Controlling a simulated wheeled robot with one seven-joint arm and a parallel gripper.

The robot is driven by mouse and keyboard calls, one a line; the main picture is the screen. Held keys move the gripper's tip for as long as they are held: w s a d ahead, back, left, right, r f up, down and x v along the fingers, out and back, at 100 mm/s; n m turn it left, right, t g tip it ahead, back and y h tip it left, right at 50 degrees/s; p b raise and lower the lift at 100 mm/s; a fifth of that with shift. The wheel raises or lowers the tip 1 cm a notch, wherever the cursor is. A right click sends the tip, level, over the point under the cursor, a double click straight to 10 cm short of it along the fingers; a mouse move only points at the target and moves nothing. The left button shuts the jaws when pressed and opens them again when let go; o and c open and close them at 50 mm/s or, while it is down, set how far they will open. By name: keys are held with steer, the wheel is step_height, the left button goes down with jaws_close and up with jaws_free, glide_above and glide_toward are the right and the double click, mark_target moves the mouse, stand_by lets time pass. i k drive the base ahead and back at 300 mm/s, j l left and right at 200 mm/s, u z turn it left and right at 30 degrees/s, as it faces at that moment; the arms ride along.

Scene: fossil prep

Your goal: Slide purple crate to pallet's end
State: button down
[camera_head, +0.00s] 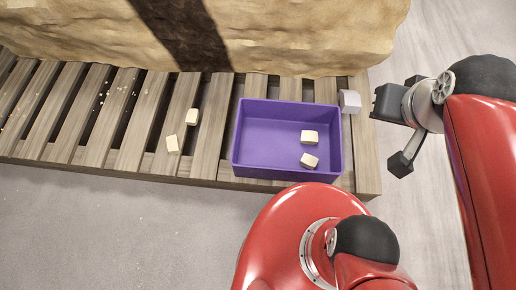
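The purple crate (241,150) is an open, shallow rectangular box on the slatted wooden pallet (205,150), near the pallet's right end. Two cream blocks, one (309,137) above the other (309,160), lie inside it on the right side. The pallet's end boards (366,150) show to the right of the crate. My gripper (388,103) is at the right, beyond the pallet's right edge and apart from the crate. I see nothing held.
A pale grey block (350,101) sits by the crate's upper right corner. Two cream blocks (192,117) (172,143) lie on the slats left of the crate. A large tan rock mass (290,35) with a dark band stands behind. Crumbs dot the left slats.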

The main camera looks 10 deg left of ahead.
mark_target(267, 144)
steer(key=u, duration=0.7)
steer(key=j+z, duration=0.25)
steer(key=z, duration=0.25)
steer(key=j+z, duration=0.3)
steer(key=z, duration=0.2)
steer(key=j+z, duration=0.25)
steer(key=z, duration=0.2)
steer(key=k, duration=0.05)
